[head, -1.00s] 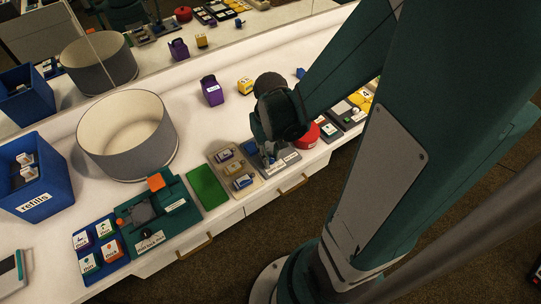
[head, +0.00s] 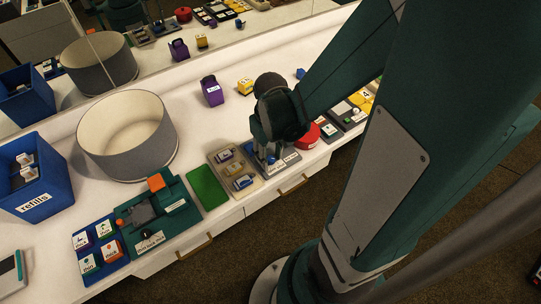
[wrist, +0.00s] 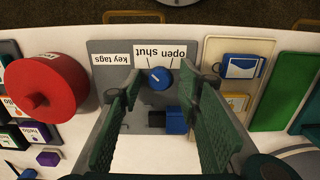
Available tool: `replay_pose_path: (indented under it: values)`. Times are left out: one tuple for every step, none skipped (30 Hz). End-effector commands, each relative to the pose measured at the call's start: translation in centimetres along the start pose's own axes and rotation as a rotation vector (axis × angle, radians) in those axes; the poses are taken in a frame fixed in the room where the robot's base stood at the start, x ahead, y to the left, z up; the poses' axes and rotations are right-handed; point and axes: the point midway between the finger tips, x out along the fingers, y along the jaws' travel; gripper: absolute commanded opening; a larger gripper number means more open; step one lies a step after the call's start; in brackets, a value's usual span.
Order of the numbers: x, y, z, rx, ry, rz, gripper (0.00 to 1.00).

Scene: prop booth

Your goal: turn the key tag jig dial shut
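The key tag jig is a grey plate (wrist: 101,74) with upside-down labels "key tags" and "open shut" in the wrist view. Its dial (wrist: 160,78) is a round blue knob just below the "open shut" label; I cannot tell its exact setting. A blue block (wrist: 176,120) sits on the jig farther down. My gripper (wrist: 160,83) is open, its green fingers on either side of the dial with gaps visible. In the head view my gripper (head: 270,152) points down over the jig (head: 289,158), and the dial is hidden there.
A red round object (wrist: 45,88) stands beside the jig. On its other side are a beige tray (head: 250,189) with several small blocks and a green mat (head: 207,187). A large grey drum (head: 128,150) and blue refills bin (head: 45,205) stand farther left. Drawer handles line the front edge.

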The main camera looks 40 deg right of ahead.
Motion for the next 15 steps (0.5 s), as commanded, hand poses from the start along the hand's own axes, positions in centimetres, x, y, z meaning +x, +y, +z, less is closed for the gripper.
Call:
replay_pose_path:
  values:
    - [0.01,0.01,0.00,0.000,0.000,0.000,0.34]
    - [0.01,0.01,0.01,0.000,0.000,0.000,0.34]
    - [0.01,0.02,0.01,0.000,0.000,0.000,0.34]
    - [0.01,0.02,0.01,0.000,0.000,0.000,0.34]
    - [0.01,0.02,0.01,0.000,0.000,0.000,0.34]
    - [0.01,0.02,0.02,0.001,0.000,0.000,0.34]
    - [0.01,0.02,0.02,0.001,0.000,0.000,0.34]
    - [0.01,0.02,0.02,0.001,0.000,0.000,0.34]
    - [-0.01,0.02,0.02,0.001,0.000,0.001,0.34]
    - [-0.03,0.02,0.02,0.001,0.000,0.001,0.34]
    - [-0.06,0.03,0.03,0.001,0.000,0.001,0.34]
    - [-0.12,0.02,0.03,0.001,0.000,0.001,0.34]
    - [-0.18,0.03,0.03,0.001,0.000,0.001,0.34]
    - [-0.24,0.03,0.03,0.001,0.000,0.001,0.34]
    - [-0.36,0.03,0.03,0.001,0.000,0.001,0.34]
